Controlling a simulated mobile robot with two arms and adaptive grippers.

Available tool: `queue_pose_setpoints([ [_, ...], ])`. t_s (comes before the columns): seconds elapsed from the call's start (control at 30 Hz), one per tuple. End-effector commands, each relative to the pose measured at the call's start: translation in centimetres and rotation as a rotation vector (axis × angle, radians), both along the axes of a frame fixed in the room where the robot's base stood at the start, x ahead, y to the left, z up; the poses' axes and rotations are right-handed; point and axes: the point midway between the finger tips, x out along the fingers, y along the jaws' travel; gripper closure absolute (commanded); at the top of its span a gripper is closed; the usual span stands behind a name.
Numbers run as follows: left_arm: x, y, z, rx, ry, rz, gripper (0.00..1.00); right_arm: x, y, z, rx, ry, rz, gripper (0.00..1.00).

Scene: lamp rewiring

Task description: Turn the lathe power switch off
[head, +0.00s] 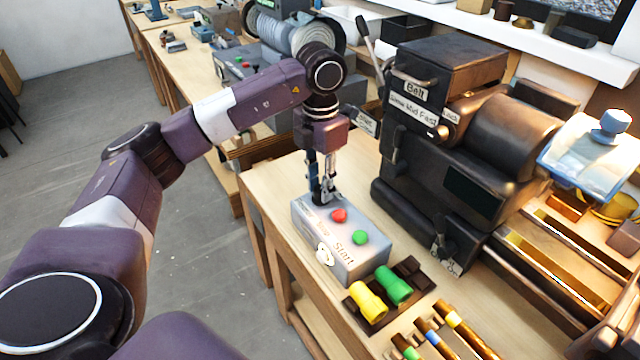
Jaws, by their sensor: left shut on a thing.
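The grey lathe control box (343,262) sits on the wooden bench at the middle of the head view. It has a red button (339,215), a green button (360,237) and "Start" lettering on its top. My left gripper (325,194) points down at the far end of the box, just behind the red button. Its fingers are shut on a small part there, apparently the lathe power switch, which the fingers mostly hide. The switch's position cannot be made out. My right gripper is not in view.
The dark lathe (445,140) stands right behind the box. A yellow piece (366,300) and a green piece (393,286) lie in a dark tray in front, with several coloured-band tools nearby. Open floor (210,270) lies to the left.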

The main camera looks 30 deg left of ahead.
Motion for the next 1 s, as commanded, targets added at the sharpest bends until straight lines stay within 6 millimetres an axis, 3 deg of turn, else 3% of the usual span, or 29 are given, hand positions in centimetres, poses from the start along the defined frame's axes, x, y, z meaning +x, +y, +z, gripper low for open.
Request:
queue_pose_setpoints([
  [0.5,0.22,0.03,0.30,-0.001,-0.009,0.355,1.00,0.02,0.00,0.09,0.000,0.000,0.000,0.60],
  [1.0,0.27,0.06,0.36,-0.002,-0.011,0.428,1.00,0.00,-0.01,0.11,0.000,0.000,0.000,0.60],
])
